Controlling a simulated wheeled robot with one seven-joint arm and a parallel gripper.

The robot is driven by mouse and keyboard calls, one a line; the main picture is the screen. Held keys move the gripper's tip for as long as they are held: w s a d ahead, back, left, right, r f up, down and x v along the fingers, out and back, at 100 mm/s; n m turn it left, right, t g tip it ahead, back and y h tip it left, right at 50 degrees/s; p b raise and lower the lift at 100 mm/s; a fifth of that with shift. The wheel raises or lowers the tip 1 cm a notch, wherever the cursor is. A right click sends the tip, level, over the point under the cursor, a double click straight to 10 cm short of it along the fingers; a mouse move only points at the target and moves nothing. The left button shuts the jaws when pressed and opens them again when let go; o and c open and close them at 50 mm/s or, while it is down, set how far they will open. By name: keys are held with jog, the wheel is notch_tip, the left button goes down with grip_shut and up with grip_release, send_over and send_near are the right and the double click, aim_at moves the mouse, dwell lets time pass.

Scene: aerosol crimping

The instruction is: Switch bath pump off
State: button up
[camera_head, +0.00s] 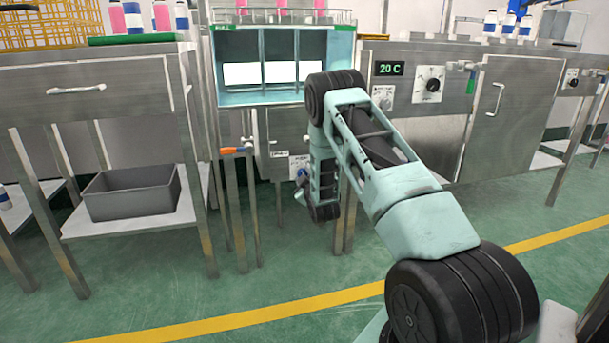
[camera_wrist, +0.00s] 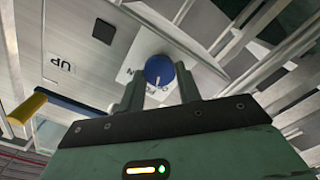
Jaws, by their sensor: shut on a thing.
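In the wrist view, a round blue knob (camera_wrist: 159,70) with a pale pointer line sits on a white plate (camera_wrist: 146,45) on the steel underside panel. My gripper (camera_wrist: 160,74) has its two fingers on either side of the knob and is shut on it. The plate's lettering is partly hidden by the fingers, so I cannot read the knob's setting. In the head view, the blue knob (camera_head: 301,173) shows small on the front panel below the teal-framed bath cabinet (camera_head: 220,70). My arm hides much of that area and most of the gripper.
A yellow-ended blue bar (camera_wrist: 27,106) lies left of my gripper in the wrist view. In the head view, a panel with a 20 C display (camera_head: 389,69) and a black dial (camera_head: 432,85) stands right of my arm. A grey bin (camera_head: 130,195) sits on a low shelf at left.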

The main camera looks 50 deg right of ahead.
jog(key=shift+n+p, duration=0.3)
jog(key=shift+n, duration=0.7)
jog(key=shift+f, duration=0.1)
jog(key=o, duration=1)
jog(key=shift+c, duration=0.2)
jog(key=p+v, duration=0.6)
jog(key=v, duration=1.1)
jog(key=shift+s+a, duration=0.15)
jog(key=shift+a, duration=0.1)
